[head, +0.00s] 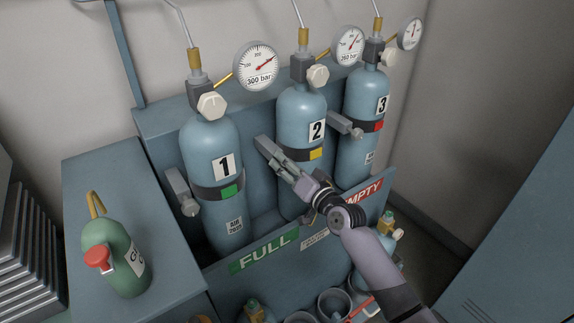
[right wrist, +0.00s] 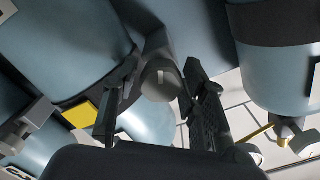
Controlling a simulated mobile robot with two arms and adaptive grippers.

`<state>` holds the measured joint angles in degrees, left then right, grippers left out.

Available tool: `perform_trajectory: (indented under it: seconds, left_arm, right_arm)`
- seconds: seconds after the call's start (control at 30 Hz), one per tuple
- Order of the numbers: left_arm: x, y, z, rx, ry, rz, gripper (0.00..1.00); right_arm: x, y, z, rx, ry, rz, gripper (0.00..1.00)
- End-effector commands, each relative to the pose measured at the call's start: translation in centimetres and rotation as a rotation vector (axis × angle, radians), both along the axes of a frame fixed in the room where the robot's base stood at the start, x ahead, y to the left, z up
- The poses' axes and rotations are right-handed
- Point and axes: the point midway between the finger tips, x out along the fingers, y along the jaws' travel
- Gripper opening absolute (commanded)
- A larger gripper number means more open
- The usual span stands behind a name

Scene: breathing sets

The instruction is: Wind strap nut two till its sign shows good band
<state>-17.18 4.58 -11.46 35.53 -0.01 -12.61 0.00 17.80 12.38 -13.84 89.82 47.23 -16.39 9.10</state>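Cylinder 2 (head: 300,117) stands upright in the middle of the rack. Its dark strap carries a yellow sign (head: 316,154), which also shows in the right wrist view (right wrist: 80,114). The grey strap clamp two (head: 265,143) sticks out at the cylinder's left. Its round, slotted nut (right wrist: 162,84) lies between the two fingers of my right gripper (right wrist: 155,98) in the right wrist view. The fingers flank the nut, with a small gap visible on its left. In the head view my right gripper (head: 288,168) is at the clamp and hides the nut. My left gripper is out of view.
Cylinder 1 (head: 210,143) with a green sign stands left, cylinder 3 (head: 367,89) with a red sign right; their strap clamps stick out nearby. The rack's front panel (head: 290,265) is below my arm. A green bottle (head: 122,268) stands on the left cabinet.

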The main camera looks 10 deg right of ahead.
Motion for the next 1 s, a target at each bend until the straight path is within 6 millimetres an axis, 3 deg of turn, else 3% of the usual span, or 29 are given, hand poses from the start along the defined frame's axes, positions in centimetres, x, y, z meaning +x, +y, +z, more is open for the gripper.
perform_trajectory:
  seconds: [0.37,0.8,1.0]
  left_arm:
    - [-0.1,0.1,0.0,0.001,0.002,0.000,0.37]
    - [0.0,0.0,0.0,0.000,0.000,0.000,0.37]
    - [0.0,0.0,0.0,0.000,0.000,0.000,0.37]
  right_arm:
    - [-0.8,-0.3,-0.1,-0.001,0.001,0.000,0.41]
    - [-8.8,-3.6,-0.1,-0.003,0.002,0.001,0.41]
    - [-10.8,-4.4,-0.1,-0.001,0.000,0.001,0.41]
